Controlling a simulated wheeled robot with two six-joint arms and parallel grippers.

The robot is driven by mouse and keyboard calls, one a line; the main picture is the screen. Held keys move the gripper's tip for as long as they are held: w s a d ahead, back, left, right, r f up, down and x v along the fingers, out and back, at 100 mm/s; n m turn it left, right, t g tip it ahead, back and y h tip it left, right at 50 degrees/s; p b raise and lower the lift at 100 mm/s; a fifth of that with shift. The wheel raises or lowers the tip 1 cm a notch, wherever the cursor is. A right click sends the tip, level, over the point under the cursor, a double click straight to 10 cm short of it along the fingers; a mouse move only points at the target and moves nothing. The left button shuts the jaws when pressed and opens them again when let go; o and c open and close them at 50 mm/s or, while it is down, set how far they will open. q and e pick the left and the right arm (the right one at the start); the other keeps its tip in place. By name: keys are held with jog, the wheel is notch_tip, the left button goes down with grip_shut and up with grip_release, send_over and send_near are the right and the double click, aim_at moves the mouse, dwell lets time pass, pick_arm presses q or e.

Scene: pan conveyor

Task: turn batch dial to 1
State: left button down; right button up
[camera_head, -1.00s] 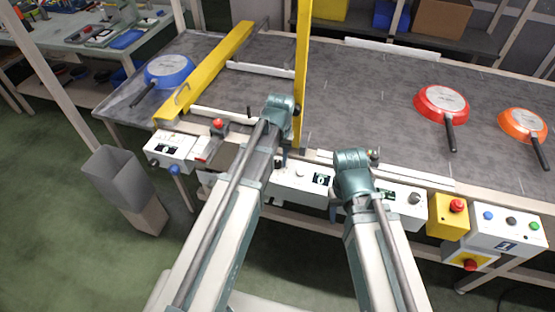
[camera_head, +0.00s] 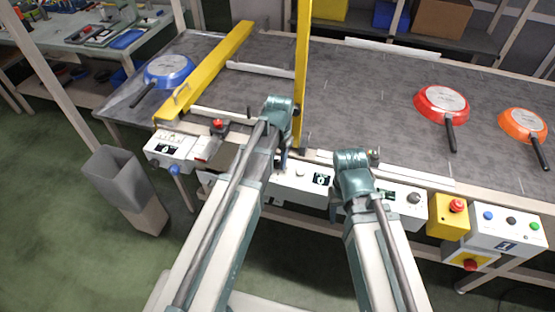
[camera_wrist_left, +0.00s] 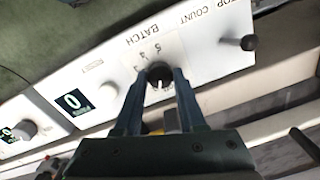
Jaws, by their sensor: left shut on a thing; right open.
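The batch dial (camera_wrist_left: 158,74) is a dark round knob on a white panel (camera_wrist_left: 205,55) in the left wrist view. The word BATCH and numbers beside it appear upside down. A light mark shows on the knob's lower side in the picture; the number it points to is hidden. My left gripper (camera_wrist_left: 160,80) is shut on the dial, one finger on each side. In the head view the left gripper (camera_head: 283,158) is at the conveyor's front panel, and its arm hides the dial. My right gripper (camera_head: 335,208) is mostly hidden by its wrist, open near the panel.
A small display (camera_wrist_left: 73,102) reads 0. A black-knobbed lever (camera_wrist_left: 248,43) stands near the dial. The conveyor (camera_head: 375,100) carries a blue pan (camera_head: 168,70), a red pan (camera_head: 441,103) and an orange pan (camera_head: 522,124). A yellow post (camera_head: 302,70) rises behind my left gripper.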

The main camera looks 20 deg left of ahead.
aim_at(278, 163)
pick_arm(q)
jog(key=shift+m, duration=1.1)
jog(key=c, duration=0.5)
grip_release()
jog(key=shift+r, duration=0.1)
notch_tip(278, 163, up, 14)
jog(key=p, duration=1.3)
jog(key=shift+s+d+f+p, duration=0.15)
jog(key=shift+d+f+p, duration=0.05)
jog(key=shift+p, duration=0.2)
